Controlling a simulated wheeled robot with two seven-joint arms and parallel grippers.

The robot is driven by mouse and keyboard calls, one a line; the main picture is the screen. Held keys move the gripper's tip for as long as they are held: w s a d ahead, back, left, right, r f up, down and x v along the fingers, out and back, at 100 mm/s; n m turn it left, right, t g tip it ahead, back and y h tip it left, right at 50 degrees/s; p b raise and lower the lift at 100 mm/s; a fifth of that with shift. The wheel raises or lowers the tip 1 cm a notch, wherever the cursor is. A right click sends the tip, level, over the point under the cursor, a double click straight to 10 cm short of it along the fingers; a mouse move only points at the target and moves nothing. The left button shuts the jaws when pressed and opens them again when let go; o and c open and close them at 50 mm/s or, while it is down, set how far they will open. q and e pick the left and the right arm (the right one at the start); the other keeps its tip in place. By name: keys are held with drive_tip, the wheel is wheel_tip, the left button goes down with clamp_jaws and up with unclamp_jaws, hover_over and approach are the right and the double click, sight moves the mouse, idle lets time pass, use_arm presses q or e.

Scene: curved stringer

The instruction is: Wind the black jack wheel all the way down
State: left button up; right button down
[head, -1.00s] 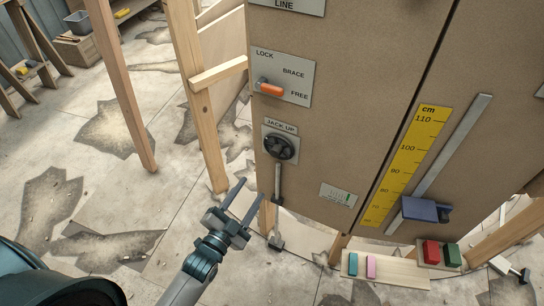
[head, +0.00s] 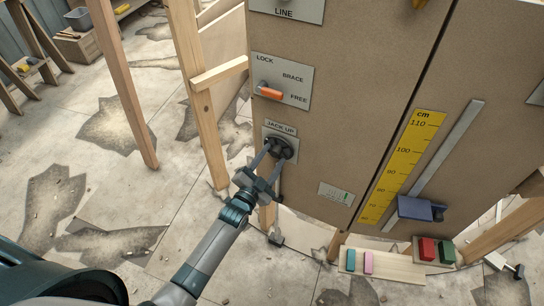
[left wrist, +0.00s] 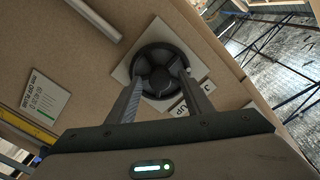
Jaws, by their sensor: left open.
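The black jack wheel (head: 279,148) sits on a pale plate marked JACK UP (head: 281,127) on the brown panel. In the left wrist view the round spoked wheel (left wrist: 161,72) faces me. My left gripper (head: 274,150) is open, its two fingers reaching up to the wheel. In the left wrist view the fingertips (left wrist: 162,82) overlap the wheel's lower part, one on each side of its hub; I cannot tell whether they touch it. The jack's rod below the wheel is partly hidden by my gripper. My right gripper is not in view.
An orange-handled lever (head: 271,91) is on a LOCK/BRACE/FREE plate above the wheel. To the right are a yellow cm scale (head: 401,165) and a blue slider block (head: 416,208). Wooden posts (head: 190,80) stand left. Small coloured blocks lie on boards (head: 384,265) below.

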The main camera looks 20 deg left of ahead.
use_arm(q)
drive_tip(key=shift+w, duration=0.15)
drive_tip(key=c, duration=1.1)
drive_tip(key=shift+o, duration=0.2)
drive_tip(key=shift+n, duration=3.5)
